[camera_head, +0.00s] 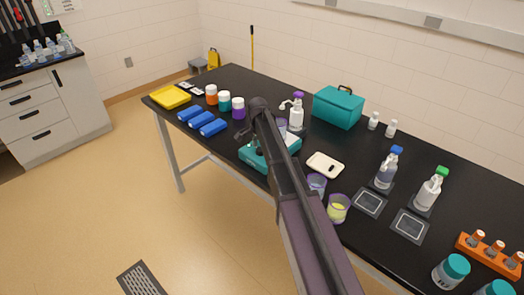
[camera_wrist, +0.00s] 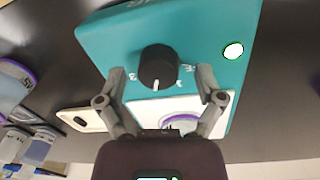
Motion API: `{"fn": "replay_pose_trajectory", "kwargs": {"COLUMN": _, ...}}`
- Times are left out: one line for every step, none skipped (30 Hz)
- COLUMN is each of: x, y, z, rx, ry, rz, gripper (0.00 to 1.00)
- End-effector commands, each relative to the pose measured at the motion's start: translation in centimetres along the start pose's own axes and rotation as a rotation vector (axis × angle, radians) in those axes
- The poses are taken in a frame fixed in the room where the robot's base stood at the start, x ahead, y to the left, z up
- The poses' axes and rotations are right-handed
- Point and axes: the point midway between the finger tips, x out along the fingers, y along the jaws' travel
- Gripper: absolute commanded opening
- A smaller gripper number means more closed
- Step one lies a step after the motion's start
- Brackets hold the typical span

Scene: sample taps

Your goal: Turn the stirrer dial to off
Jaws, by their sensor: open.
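The stirrer (camera_head: 255,159) is a teal box with a white top plate, on the black table; my arm covers part of it. In the wrist view the teal face (camera_wrist: 205,25) fills the upper middle. Its black round dial (camera_wrist: 158,66) has a white pointer mark toward the bottom of the picture. White letters beside the dial are partly hidden and unreadable. A pale green-white lamp (camera_wrist: 233,50) sits to its right. My gripper (camera_wrist: 160,78) is open, one finger on each side of the dial, with visible gaps. Whether the fingertips reach its depth is unclear.
A purple-rimmed vessel (camera_wrist: 181,123) stands on the stirrer's plate. A white tray-like item (camera_head: 325,165) and purple-rimmed cups (camera_head: 338,208) are right of the stirrer. Blue items (camera_head: 207,124) lie left. A white pump bottle (camera_head: 296,115) and teal case (camera_head: 338,106) stand behind.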

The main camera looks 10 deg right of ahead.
Motion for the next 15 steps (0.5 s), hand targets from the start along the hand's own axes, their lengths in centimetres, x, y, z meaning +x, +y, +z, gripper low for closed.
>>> {"fn": "replay_pose_trajectory", "kwargs": {"x": 0.08, "y": 0.00, "z": 0.00, "rx": 0.000, "ry": 0.000, "rz": 0.000, "gripper": 0.87}}
{"fn": "replay_pose_trajectory", "kwargs": {"x": 0.08, "y": 0.00, "z": 0.00, "rx": 0.000, "ry": 0.000, "rz": 0.000, "gripper": 0.87}}
{"fn": "replay_pose_trajectory", "kwargs": {"x": 0.07, "y": 0.00, "z": 0.00, "rx": 0.000, "ry": 0.000, "rz": 0.000, "gripper": 0.87}}
{"fn": "replay_pose_trajectory", "kwargs": {"x": 0.07, "y": 0.00, "z": 0.01, "rx": 0.000, "ry": 0.000, "rz": 0.000, "gripper": 0.87}}
{"fn": "replay_pose_trajectory", "kwargs": {"x": 0.06, "y": 0.00, "z": 0.01, "rx": 0.000, "ry": 0.000, "rz": 0.000, "gripper": 0.87}}
{"fn": "replay_pose_trajectory", "kwargs": {"x": 0.05, "y": 0.00, "z": 0.01, "rx": 0.000, "ry": 0.000, "rz": 0.000, "gripper": 0.87}}
{"fn": "replay_pose_trajectory", "kwargs": {"x": 0.05, "y": 0.00, "z": 0.01, "rx": 0.000, "ry": 0.000, "rz": 0.000, "gripper": 0.87}}
{"fn": "replay_pose_trajectory", "kwargs": {"x": 0.05, "y": 0.00, "z": 0.01, "rx": 0.000, "ry": 0.000, "rz": 0.000, "gripper": 0.87}}
{"fn": "replay_pose_trajectory", "kwargs": {"x": 0.05, "y": 0.00, "z": 0.01, "rx": 0.000, "ry": 0.000, "rz": 0.000, "gripper": 0.87}}
{"fn": "replay_pose_trajectory", "kwargs": {"x": 0.05, "y": 0.00, "z": 0.01, "rx": 0.000, "ry": 0.000, "rz": 0.000, "gripper": 0.81}}
{"fn": "replay_pose_trajectory", "kwargs": {"x": 0.05, "y": 0.00, "z": 0.01, "rx": 0.000, "ry": 0.000, "rz": 0.000, "gripper": 0.72}}
{"fn": "replay_pose_trajectory", "kwargs": {"x": 0.05, "y": 0.00, "z": 0.01, "rx": 0.000, "ry": 0.000, "rz": 0.000, "gripper": 0.60}}
{"fn": "replay_pose_trajectory", "kwargs": {"x": 0.05, "y": 0.00, "z": 0.02, "rx": 0.000, "ry": 0.000, "rz": 0.000, "gripper": 0.51}}
{"fn": "replay_pose_trajectory", "kwargs": {"x": 0.05, "y": -0.01, "z": 0.02, "rx": 0.000, "ry": 0.000, "rz": 0.000, "gripper": 0.42}}
{"fn": "replay_pose_trajectory", "kwargs": {"x": 0.05, "y": -0.01, "z": 0.01, "rx": 0.000, "ry": 0.000, "rz": 0.000, "gripper": 0.30}}
